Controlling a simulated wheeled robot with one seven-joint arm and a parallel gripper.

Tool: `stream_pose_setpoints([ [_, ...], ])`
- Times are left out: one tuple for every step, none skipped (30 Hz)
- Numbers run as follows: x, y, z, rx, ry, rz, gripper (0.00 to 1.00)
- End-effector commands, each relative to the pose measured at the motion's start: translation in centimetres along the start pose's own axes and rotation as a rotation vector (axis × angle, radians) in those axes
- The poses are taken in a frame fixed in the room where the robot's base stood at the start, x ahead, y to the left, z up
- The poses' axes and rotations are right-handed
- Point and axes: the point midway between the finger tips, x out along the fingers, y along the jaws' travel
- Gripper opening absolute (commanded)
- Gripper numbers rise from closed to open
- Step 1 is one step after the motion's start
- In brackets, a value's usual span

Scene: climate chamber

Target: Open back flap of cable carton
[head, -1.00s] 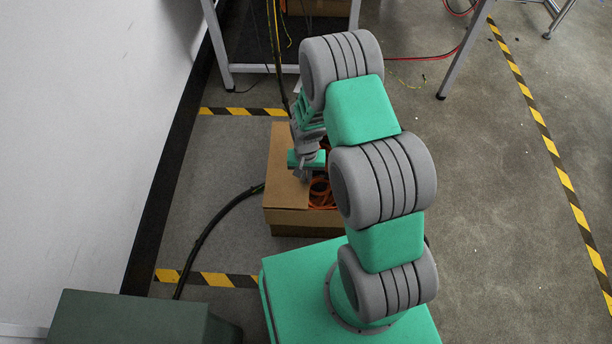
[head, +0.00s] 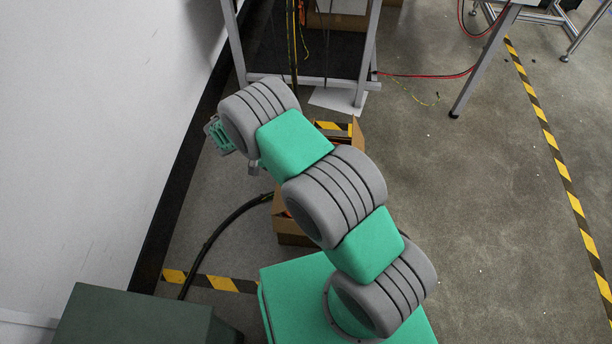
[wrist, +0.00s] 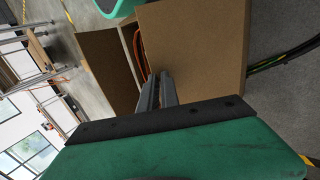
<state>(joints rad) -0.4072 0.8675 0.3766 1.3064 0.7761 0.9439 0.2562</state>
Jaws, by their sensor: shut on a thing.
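The brown cable carton (head: 292,230) stands on the floor, mostly hidden behind my arm in the head view. In the wrist view, a broad cardboard flap (wrist: 200,40) stands large beside the carton's opening, and a darker cardboard panel (wrist: 108,65) lies to the left. Orange cable (wrist: 140,50) shows in the gap between them. My gripper (wrist: 160,76) is shut at the edge of the broad flap, its two grey fingers close together.
A white wall (head: 100,120) is at the left. A black hose (head: 215,235) curves over the floor near the carton. A metal-framed table (head: 367,60) stands behind. The floor at the right (head: 480,220) is clear up to the striped tape.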

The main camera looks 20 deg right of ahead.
Motion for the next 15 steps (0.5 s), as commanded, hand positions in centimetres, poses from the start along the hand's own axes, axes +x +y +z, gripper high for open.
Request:
stream_pose_setpoints([
  [-0.9,-0.6,0.1,-0.01,0.007,-0.006,0.0],
  [-1.4,-0.9,0.2,-0.012,0.009,-0.007,0.0],
  [-1.8,-1.1,0.3,-0.015,0.011,-0.006,0.0],
  [-2.2,-1.4,0.4,-0.017,0.011,-0.006,0.0],
  [-2.5,-1.6,0.5,-0.019,0.013,-0.007,0.0],
  [-3.0,-1.9,0.6,-0.021,0.015,-0.008,0.0],
  [-3.2,-2.1,0.7,-0.022,0.015,-0.009,0.0],
  [-3.5,-2.2,0.7,-0.022,0.016,-0.009,0.0],
  [-3.8,-2.5,0.8,-0.023,0.016,-0.01,0.0],
  [-4.0,-2.6,0.8,-0.023,0.016,-0.01,0.0],
  [-4.1,-2.8,0.9,-0.023,0.016,-0.009,0.0],
  [-4.3,-2.9,0.9,-0.023,0.016,-0.009,0.0],
  [-4.3,-3.0,0.9,-0.022,0.016,-0.009,0.0],
  [-4.4,-3.0,0.9,-0.022,0.015,-0.009,0.0],
  [-4.4,-3.0,0.9,-0.021,0.015,-0.009,0.0],
])
